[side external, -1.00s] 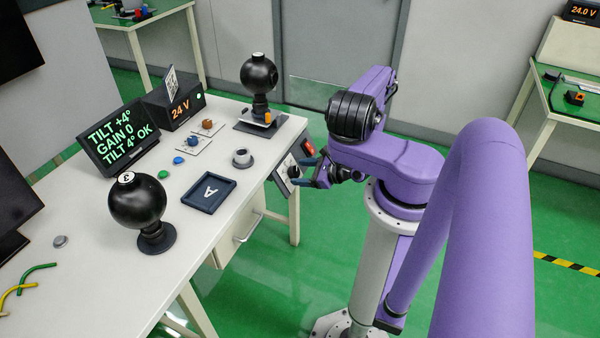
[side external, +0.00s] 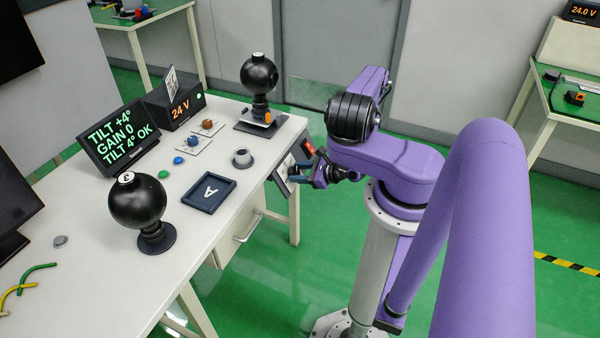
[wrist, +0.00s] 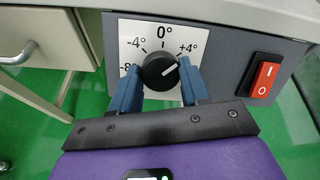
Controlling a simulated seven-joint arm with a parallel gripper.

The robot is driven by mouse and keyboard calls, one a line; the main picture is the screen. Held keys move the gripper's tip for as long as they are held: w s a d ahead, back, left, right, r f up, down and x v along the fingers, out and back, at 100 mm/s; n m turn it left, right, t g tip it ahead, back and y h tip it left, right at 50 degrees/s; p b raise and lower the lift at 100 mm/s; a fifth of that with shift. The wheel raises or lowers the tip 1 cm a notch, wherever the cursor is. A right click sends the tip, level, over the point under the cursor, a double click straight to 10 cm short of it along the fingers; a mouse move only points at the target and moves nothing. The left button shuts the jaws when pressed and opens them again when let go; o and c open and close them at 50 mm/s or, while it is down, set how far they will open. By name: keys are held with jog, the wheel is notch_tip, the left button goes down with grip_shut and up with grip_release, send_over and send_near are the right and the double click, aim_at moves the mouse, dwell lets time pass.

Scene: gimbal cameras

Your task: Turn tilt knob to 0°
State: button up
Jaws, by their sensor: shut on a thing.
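The tilt knob (wrist: 160,71) is a round black dial on a white scale plate, with marks from -8° at left through 0° at top to +4° at right. Its white pointer line is turned to the upper right, toward +4°. My gripper (wrist: 157,68) has its blue fingers on the knob's left and right sides, shut on it. In the side external view my gripper (side external: 302,170) is at the panel under the table's right end, and the knob is hidden there. The display (side external: 118,138) reads TILT +4°, GAIN 0, TILT 4° OK.
A red rocker switch (wrist: 265,79) sits on the panel right of the knob. A drawer handle (wrist: 18,50) is at left. The white tabletop (side external: 205,230) above holds black spheres on stands, a dark tray (side external: 209,192) and small buttons.

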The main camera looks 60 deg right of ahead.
jog(key=n, duration=0.4)
jog(key=shift+n+y, duration=0.3)
jog(key=shift+d+n+y, duration=0.1)
jog(key=shift+n+y, duration=0.3)
jog(key=shift+n, duration=2)
jog(key=o, duration=1.1)
jog(key=shift+c, duration=0.2)
jog(key=v, duration=1.7)
jog(key=shift+r, duration=0.25)
jog(key=shift+s, duration=0.15)
